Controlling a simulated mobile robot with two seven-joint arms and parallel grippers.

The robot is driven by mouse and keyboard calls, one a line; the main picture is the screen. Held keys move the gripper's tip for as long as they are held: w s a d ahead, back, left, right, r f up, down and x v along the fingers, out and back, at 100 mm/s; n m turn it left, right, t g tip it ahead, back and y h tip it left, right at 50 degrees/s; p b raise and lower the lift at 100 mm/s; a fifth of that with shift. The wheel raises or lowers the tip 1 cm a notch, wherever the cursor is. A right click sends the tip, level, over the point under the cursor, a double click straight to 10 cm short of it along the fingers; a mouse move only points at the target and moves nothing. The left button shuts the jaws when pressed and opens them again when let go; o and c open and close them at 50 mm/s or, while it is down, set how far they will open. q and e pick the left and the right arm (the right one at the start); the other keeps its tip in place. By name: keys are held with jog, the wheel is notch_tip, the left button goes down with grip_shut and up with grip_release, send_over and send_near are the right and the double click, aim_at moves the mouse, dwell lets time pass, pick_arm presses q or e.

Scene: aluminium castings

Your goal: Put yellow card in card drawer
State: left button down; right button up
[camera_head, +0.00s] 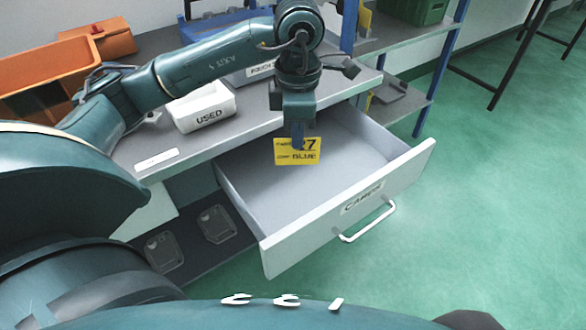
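The yellow card (290,155), printed with "27" and "BLUE", hangs below my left gripper (298,140). The gripper points down and its fingers are shut on the card's upper edge. The card is over the open drawer (265,251), which is labelled "CARDS" and has a white handle at its front. The part of the drawer floor that shows is bare. I cannot tell the exact height of the card above the floor. My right gripper is not in view.
A white bin marked "USED" (203,107) stands on the bench (150,139) to the left. Orange bins (45,82) are at the back left. A shelf rack with blue posts (441,70) stands behind the drawer. Green floor (490,200) is clear to the right.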

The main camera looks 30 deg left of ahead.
pick_arm(q)
jog(key=shift+w+a+f+n+b, duration=0.1)
jog(key=shift+a+f+n+b, duration=0.15)
jog(key=shift+f+n+b, duration=1.2)
jog(key=shift+w+a+f+n+p, duration=0.1)
jog(key=shift+a+f+n+p, duration=0.45)
jog(key=shift+f, duration=2.05)
jog(key=shift+d+f+n+b, duration=0.1)
jog(key=shift+f+n+b, duration=1)
jog(key=shift+f, duration=0.95)
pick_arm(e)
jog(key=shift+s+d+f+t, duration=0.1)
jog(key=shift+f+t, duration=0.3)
pick_arm(q)
jog(key=c, duration=2.1)
grip_release()
jog(key=shift+f, duration=0.1)
jog(key=o, duration=0.4)
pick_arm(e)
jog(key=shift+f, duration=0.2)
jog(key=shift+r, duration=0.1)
